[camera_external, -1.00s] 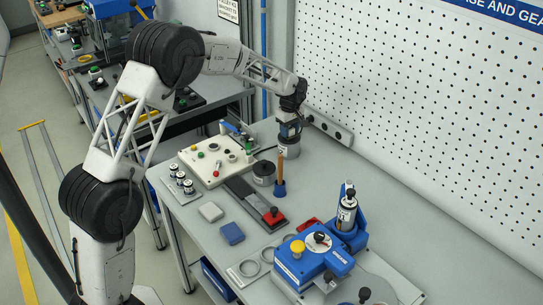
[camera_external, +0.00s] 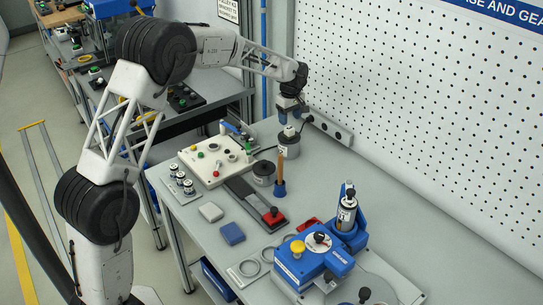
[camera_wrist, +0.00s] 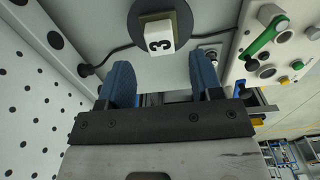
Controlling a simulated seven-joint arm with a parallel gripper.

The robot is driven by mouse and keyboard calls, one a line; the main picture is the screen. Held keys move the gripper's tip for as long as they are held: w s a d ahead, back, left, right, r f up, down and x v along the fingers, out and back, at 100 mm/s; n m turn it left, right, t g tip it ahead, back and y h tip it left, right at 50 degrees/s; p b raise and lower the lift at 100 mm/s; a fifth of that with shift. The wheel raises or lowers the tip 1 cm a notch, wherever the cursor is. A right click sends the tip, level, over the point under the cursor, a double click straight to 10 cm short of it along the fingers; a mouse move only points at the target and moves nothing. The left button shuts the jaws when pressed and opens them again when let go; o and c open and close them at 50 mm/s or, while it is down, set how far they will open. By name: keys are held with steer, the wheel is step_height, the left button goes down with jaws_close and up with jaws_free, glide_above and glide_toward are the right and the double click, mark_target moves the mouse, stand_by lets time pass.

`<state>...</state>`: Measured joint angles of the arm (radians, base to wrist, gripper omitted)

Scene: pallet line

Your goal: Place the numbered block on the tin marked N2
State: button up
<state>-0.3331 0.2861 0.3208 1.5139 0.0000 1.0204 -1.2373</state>
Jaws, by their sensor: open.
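My gripper (camera_external: 290,114) is above the block. In the wrist view its two blue fingers (camera_wrist: 162,75) are spread, with nothing between them, apart from the block. No N2 marking is readable on either tin.
A white control panel (camera_external: 215,163) lies to the left, a power strip (camera_external: 329,127) on the wall side. A blue machine (camera_external: 315,257) fills the front right.

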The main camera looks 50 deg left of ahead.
mark_target(290, 129)
step_height(290, 129, up, 7)
steer(key=shift+f, duration=0.2)
stand_by(0.9)
steer(key=s+d+r+m+t, duration=0.1)
steer(key=s+d+r+m, duration=0.4)
steer(key=s+d, duration=0.6)
steer(key=s+d+r+m, duration=0.45)
steer(key=s+d, duration=0.35)
steer(key=s, duration=0.6)
steer(key=s+d+f+m, duration=0.2)
steer(key=s+d+m, duration=0.1)
steer(key=s, duration=0.6)
steer(key=s+d+f+m+t, duration=0.1)
steer(key=s+d, duration=0.3)
steer(key=s, duration=0.6)
steer(key=s+d+f+m, duration=0.2)
steer(key=s+d+m, duration=0.1)
steer(key=s, duration=0.7)
steer(key=shift+d+f+m+t, duration=0.2)
steer(key=shift+f+m+t, duration=0.15)
steer(key=shift+m, duration=0.5)
steer(key=shift+s, duration=0.1)
